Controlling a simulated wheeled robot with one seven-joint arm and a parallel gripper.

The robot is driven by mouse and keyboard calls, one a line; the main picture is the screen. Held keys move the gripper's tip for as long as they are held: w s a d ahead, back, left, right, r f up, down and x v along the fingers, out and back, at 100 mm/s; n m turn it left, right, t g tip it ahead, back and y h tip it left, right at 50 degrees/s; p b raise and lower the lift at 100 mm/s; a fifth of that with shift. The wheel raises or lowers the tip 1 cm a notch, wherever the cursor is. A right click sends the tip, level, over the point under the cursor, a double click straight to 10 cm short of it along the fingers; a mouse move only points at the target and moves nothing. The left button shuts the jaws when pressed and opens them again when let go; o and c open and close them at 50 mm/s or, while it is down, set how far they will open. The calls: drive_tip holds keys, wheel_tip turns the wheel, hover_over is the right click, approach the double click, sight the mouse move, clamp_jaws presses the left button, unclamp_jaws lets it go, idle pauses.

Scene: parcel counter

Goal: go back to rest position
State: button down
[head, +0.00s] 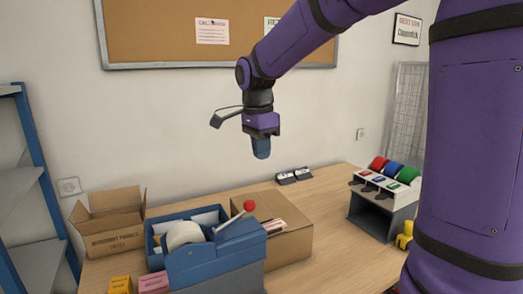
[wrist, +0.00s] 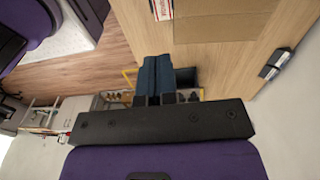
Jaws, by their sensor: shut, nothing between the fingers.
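My gripper (head: 262,149) hangs from my purple arm, pointing down, in the air above the back of the wooden counter (head: 335,205) in the head view. Its blue fingers are together with nothing between them. In the wrist view the shut gripper (wrist: 157,75) shows in the middle, with the counter top (wrist: 215,65) below it. Nothing touches the fingers.
A blue tape dispenser (head: 213,262), a cardboard box (head: 290,240) and an open carton (head: 108,225) stand on the counter's left and middle. A rack with coloured rolls (head: 385,195) stands at right. A corkboard (head: 175,35) hangs behind; blue shelving (head: 38,190) is at left.

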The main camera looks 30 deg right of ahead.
drive_tip(key=s+n+t, duration=0.5)
drive_tip(key=s+n, duration=1.3)
drive_tip(key=s, duration=0.5)
drive_tip(key=shift+s+r+t+y, duration=0.15)
drive_tip(key=shift+r+t+y, duration=0.15)
drive_tip(key=shift+r+y, duration=0.15)
